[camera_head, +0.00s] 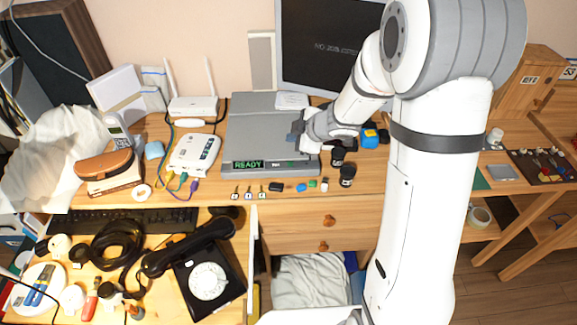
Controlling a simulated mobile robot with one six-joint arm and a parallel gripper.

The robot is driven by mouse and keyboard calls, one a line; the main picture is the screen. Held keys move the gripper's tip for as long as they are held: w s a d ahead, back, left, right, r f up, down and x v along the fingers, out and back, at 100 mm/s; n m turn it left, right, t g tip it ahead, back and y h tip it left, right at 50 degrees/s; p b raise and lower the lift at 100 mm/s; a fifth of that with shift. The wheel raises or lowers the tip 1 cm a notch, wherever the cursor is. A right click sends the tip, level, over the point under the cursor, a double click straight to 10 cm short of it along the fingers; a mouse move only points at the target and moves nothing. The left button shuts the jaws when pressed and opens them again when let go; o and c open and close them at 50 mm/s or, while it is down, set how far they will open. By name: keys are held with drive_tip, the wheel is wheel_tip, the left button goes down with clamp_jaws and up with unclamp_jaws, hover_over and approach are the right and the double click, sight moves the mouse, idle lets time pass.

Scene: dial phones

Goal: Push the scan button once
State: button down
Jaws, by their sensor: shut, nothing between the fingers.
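A flat grey scanner (250,130) lies on the wooden desk, with a green display (248,164) reading "READY" on its front edge. My gripper (294,138) is shut and empty, over the right part of the scanner near its front. I cannot tell whether it touches the scanner. I cannot make out the scan button; the right part of the front panel is small and partly covered by my gripper.
A white router (194,153) with cables stands left of the scanner. A monitor (325,50) stands behind. Small keys and caps lie along the front, with dark jars (347,175) to the right. A black dial phone (208,280) sits lower left.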

drive_tip(key=b, duration=0.6)
hover_over(293, 166)
wheel_tip(293, 166, down, 7)
drive_tip(key=shift+r, duration=0.15)
drive_tip(key=shift+f, duration=0.3)
drive_tip(key=shift+b, duration=0.3)
idle(0.9)
drive_tip(key=shift+f, duration=0.4)
drive_tip(key=shift+f+b, duration=0.35)
drive_tip(key=shift+f, duration=0.05)
idle(0.5)
drive_tip(key=shift+r, duration=0.1)
drive_tip(key=shift+r+p, duration=0.7)
drive_tip(key=shift+p, duration=0.3)
drive_tip(key=shift+r, duration=0.1)
